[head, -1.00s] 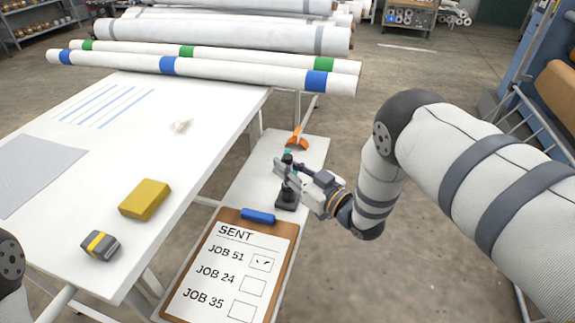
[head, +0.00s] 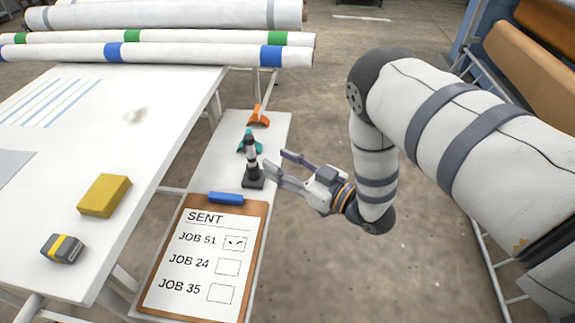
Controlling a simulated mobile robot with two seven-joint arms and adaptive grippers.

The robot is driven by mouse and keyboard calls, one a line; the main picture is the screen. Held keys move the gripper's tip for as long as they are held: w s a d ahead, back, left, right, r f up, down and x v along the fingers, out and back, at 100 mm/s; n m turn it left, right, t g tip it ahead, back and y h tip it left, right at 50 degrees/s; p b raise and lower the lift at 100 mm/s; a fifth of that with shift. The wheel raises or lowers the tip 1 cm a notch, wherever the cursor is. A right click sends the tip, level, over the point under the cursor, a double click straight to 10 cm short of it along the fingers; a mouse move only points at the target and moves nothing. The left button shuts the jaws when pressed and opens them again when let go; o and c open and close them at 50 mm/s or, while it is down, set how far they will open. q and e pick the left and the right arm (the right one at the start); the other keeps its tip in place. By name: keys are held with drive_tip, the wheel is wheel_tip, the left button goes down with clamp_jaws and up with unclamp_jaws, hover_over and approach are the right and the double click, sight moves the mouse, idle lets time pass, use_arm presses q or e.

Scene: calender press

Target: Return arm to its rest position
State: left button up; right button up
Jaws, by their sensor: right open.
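My right arm comes in from the right in the head view. My right gripper (head: 279,165) is open and empty, its fingers pointing left. Its fingertips are just to the right of a black upright holder (head: 252,166) that stands on the narrow white side table (head: 214,158). A small gap seems to part them from the holder, but contact is hard to judge. The holder has a dark, light-banded upper part. My left gripper is not in view.
Behind the holder are a teal piece (head: 248,143) and an orange piece (head: 258,116). A clipboard (head: 259,209) lists SENT jobs, with JOB 51 marked. The large white table (head: 160,110) bears a yellow block (head: 104,195) and a grey-yellow tool (head: 64,249). Floor right of the side table is clear.

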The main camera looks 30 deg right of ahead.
drive_tip(key=s+d+f+m+g+h+p, duration=0.2)
drive_tip(key=s+f+m+g+h, duration=0.35)
drive_tip(key=s+f, duration=0.85)
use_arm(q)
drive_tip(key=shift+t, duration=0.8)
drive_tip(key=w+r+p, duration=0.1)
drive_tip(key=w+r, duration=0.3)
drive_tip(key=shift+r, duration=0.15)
use_arm(e)
drive_tip(key=s+r+g+h, duration=0.2)
drive_tip(key=s+g, duration=1.1)
drive_tip(key=s, duration=1.7)
drive_tip(key=shift+a+r, duration=0.4)
drive_tip(key=shift+r, duration=0.05)
